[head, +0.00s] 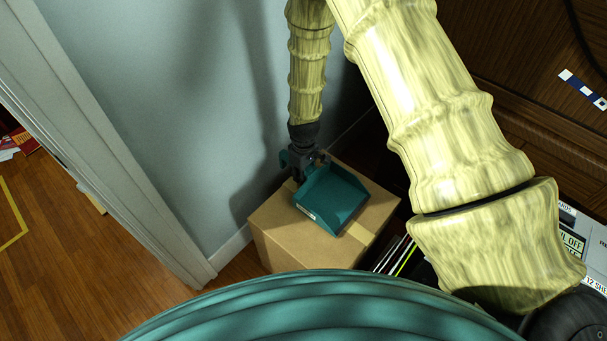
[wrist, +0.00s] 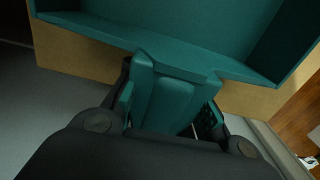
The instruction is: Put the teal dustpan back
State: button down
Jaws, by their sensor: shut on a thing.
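The teal dustpan (head: 335,200) is over the top of a cardboard box (head: 277,230) in the head view, with its open side toward the camera. I cannot tell whether it rests on the box or hangs just above it. My gripper (head: 300,170) is at the dustpan's back end, by the wall. In the wrist view, my gripper (wrist: 168,118) is shut on the dustpan's handle, and the pan (wrist: 190,35) spreads out beyond the fingers. Part of the box (wrist: 75,55) shows beneath the pan.
A pale wall (head: 200,110) is close behind the box, with a door frame (head: 90,140) to the left. Dark wooden furniture (head: 520,60) stands to the right. Boxes with printed labels (head: 570,240) and upright folders (head: 395,258) are right of the cardboard box. Open wood floor (head: 60,240) lies left.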

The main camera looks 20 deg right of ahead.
jog(key=shift+f, duration=0.3)
jog(key=c, duration=1.2)
grip_release()
jog(key=shift+o, duration=0.2)
